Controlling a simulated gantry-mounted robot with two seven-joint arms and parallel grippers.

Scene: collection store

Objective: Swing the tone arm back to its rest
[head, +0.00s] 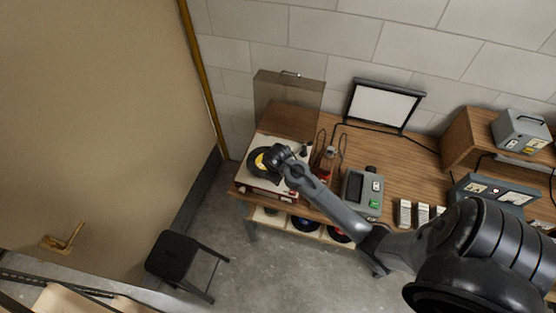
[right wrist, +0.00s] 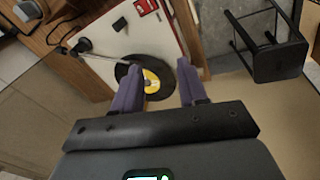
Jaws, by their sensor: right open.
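The record player (head: 258,182) has a cream deck and stands at the left end of the wooden bench. A black record (right wrist: 152,85) with a yellow label lies on it and shows in the head view too (head: 256,168). In the right wrist view the thin silver tone arm (right wrist: 105,57) runs from its dark pivot (right wrist: 83,45) towards the record's edge; its head end is close to my left-hand finger, and I cannot tell whether they touch. My right gripper (right wrist: 160,66) is open, its purple fingers apart over the record. My left gripper is out of view.
A smoky raised lid (head: 289,98) stands behind the player. Right of it are a grey device (head: 363,193), a framed panel (head: 384,106) and a wooden shelf unit (head: 470,140). A black stool (head: 180,254) stands on the floor in front at left.

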